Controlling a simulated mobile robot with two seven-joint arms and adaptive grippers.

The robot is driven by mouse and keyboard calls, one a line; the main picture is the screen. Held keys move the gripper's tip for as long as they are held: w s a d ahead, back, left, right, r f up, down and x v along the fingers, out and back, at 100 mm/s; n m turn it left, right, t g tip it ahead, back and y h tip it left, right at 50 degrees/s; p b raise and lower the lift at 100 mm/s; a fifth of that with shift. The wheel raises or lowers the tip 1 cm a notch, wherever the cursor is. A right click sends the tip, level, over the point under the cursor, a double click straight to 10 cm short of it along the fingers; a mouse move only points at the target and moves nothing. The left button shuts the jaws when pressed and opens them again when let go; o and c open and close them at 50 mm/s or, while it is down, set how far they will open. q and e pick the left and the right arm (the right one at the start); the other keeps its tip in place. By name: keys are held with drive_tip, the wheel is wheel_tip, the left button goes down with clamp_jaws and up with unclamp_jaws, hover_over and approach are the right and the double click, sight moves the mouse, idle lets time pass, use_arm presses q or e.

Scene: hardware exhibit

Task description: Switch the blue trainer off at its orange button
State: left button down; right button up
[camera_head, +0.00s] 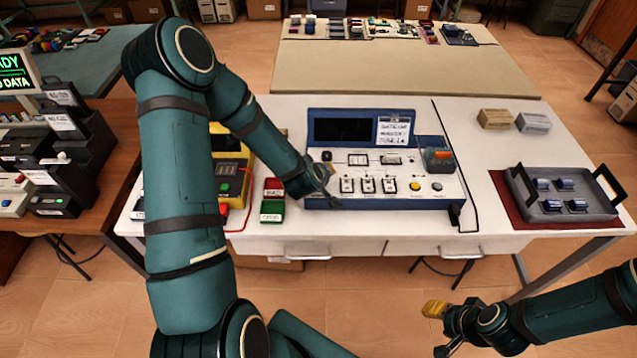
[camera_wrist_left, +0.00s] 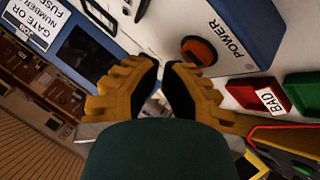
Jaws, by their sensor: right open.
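The blue trainer (camera_head: 365,118) stands mid-table, with a dark screen and white sloping panel. Its round orange button (camera_wrist_left: 200,50) has a dark surround, beside the word POWER. The button lies just past the right fingertip in the wrist view; I see no clear contact. In the head view this gripper (camera_head: 331,193) is near the panel's left edge. My right gripper (camera_head: 439,330) is open and empty, in front of the table.
A red bin (camera_head: 273,187) and green bin (camera_head: 272,211) sit left of the trainer, near a yellow device (camera_head: 235,180). A blue block with an orange top (camera_head: 440,155) is on the panel's right. A grey tray (camera_head: 540,215) stands at right. Table between tray and trainer is mostly clear.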

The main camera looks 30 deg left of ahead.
use_arm(q)
drive_tip(key=shift+r+p, duration=1.8)
drive_tip(key=shift+r, duration=1.25)
drive_tip(key=shift+f, duration=0.1)
drive_tip(key=s+d+f+m+g+h+b, duration=0.1)
drive_tip(key=s+d+f, duration=0.1)
drive_tip(key=d+f, duration=0.1)
drive_tip(key=s+d+f+m+h+b, duration=0.1)
drive_tip(key=s+d+f+m, duration=0.1)
drive_tip(key=d, duration=0.3)
drive_tip(key=s+d+f+m+g+h+b, duration=0.1)
drive_tip(key=s+d+f, duration=0.1)
drive_tip(key=d+f, duration=0.1)
drive_tip(key=shift+d+f+m+g+h, duration=0.3)
drive_tip(key=shift+d+f+h, duration=0.1)
drive_tip(key=shift+d, duration=0.25)
drive_tip(key=s+d+f+m+g+h+b, duration=0.2)
drive_tip(key=s+d+f+m+g, duration=0.2)
drive_tip(key=s+d, duration=0.5)
wheel_tip(320, 180, down, 2)
drive_tip(key=shift+s+f+m, duration=0.15)
drive_tip(key=shift+s+m, duration=0.45)
drive_tip(key=shift+s, duration=0.65)
